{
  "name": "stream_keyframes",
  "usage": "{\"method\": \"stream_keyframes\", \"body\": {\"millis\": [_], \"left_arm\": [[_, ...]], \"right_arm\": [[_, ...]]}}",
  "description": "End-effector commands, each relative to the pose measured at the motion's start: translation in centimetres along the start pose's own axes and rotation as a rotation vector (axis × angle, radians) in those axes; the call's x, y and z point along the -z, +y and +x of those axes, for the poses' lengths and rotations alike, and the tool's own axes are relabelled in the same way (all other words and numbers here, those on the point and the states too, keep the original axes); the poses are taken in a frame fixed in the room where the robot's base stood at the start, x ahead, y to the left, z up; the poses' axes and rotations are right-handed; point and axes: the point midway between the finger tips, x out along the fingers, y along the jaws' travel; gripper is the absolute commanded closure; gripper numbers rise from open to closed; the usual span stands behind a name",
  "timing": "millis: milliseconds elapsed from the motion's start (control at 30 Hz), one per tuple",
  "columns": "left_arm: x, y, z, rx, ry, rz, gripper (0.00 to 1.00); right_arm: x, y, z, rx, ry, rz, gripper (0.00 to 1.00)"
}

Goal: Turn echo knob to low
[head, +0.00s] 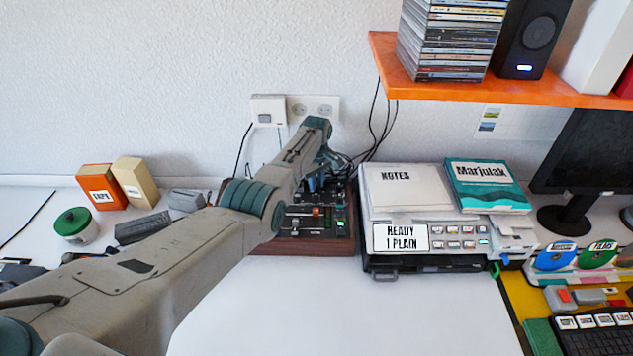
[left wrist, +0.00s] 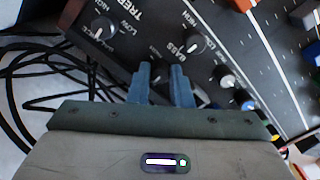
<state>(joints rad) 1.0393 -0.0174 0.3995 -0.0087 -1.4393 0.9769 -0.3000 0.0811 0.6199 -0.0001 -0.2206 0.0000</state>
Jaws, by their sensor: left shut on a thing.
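The mixer (head: 315,220) is a dark panel with wooden sides, standing on the white desk against the wall. My left gripper (head: 318,180) reaches over the back of the mixer. In the left wrist view its two blue fingers (left wrist: 163,75) are shut on a dark knob (left wrist: 160,73) beside the bass knob. The fingers hide most of this knob, and I cannot read its label or pointer. My right gripper is not in view.
Black cables (left wrist: 50,80) run beside the mixer. A printer-like box (head: 440,245) with a notes pad and a teal book on it stands close on the right. An orange shelf (head: 480,92) hangs above right. The desk front (head: 345,300) is clear.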

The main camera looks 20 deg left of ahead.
Motion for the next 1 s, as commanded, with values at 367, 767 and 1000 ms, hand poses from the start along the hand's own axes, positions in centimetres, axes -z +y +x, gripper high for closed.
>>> {"method": "stream_keyframes", "body": {"millis": [367, 767, 1000], "left_arm": [[0.1, 0.1, -0.1, -0.002, 0.002, -0.001, 0.76], [0.1, 0.0, -0.6, -0.002, 0.002, 0.0, 0.72], [0.1, 0.0, -3.1, -0.002, 0.002, -0.001, 0.72]], "right_arm": [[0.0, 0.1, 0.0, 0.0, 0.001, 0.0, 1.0], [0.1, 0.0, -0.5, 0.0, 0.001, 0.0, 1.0], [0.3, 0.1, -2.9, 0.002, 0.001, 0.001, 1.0]]}}
